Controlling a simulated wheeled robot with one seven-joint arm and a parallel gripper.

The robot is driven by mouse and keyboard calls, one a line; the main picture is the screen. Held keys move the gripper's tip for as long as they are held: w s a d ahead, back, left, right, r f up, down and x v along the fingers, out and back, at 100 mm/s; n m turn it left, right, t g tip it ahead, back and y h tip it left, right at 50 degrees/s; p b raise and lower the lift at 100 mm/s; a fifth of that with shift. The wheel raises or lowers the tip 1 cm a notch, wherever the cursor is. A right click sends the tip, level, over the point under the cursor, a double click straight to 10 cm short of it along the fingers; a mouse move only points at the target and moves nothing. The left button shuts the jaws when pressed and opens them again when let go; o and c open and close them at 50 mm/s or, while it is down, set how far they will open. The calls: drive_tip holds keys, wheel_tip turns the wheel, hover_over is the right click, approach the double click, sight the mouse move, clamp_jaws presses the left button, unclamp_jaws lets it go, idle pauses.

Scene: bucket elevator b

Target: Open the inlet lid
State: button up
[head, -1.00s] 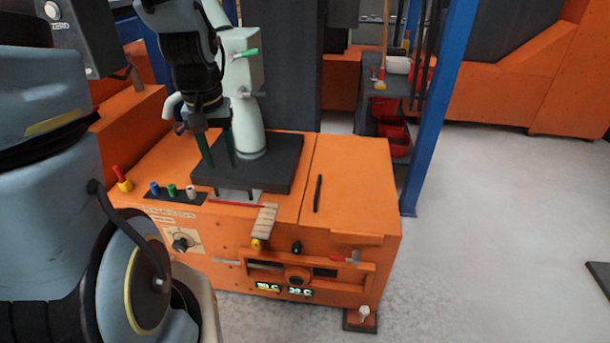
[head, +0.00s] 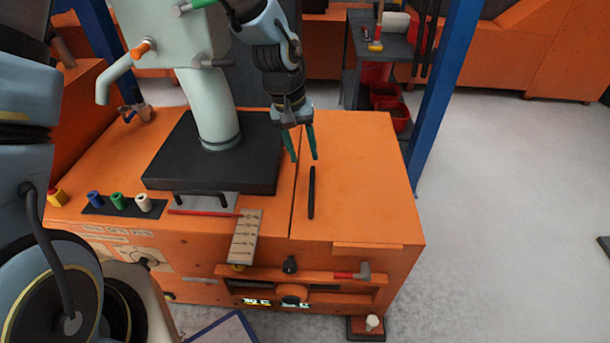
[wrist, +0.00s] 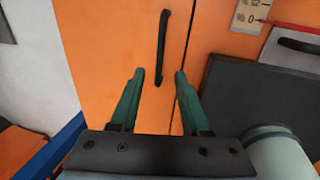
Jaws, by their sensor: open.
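The inlet lid (head: 360,180) is the flat orange panel on the right part of the orange machine's top, and it lies closed. Its black bar handle (head: 311,193) stands near the lid's left seam. My gripper (head: 303,159) is open and empty, with green fingers pointing down just behind the handle, above the top. In the wrist view the handle (wrist: 162,48) lies ahead of the fingertips, roughly between their lines. My gripper (wrist: 159,76) is apart from the handle in that view, with its near end close to the fingertips.
A black plate (head: 170,165) with a pale green column (head: 212,110) stands left of the lid. Coloured knobs (head: 118,202) and a scale strip (head: 245,237) sit in front. A blue post (head: 445,90) and a shelf with red bins (head: 375,80) stand behind right.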

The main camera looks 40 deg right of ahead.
sight(311, 184)
drive_tip(key=f, duration=0.5)
drive_tip(key=s+d+f, duration=0.1)
drive_tip(key=f, duration=0.2)
drive_tip(key=shift+s+d+f, duration=0.1)
drive_tip(key=shift+f, duration=0.25)
drive_tip(key=shift+c, duration=0.3)
clamp_jaws()
idle(0.6)
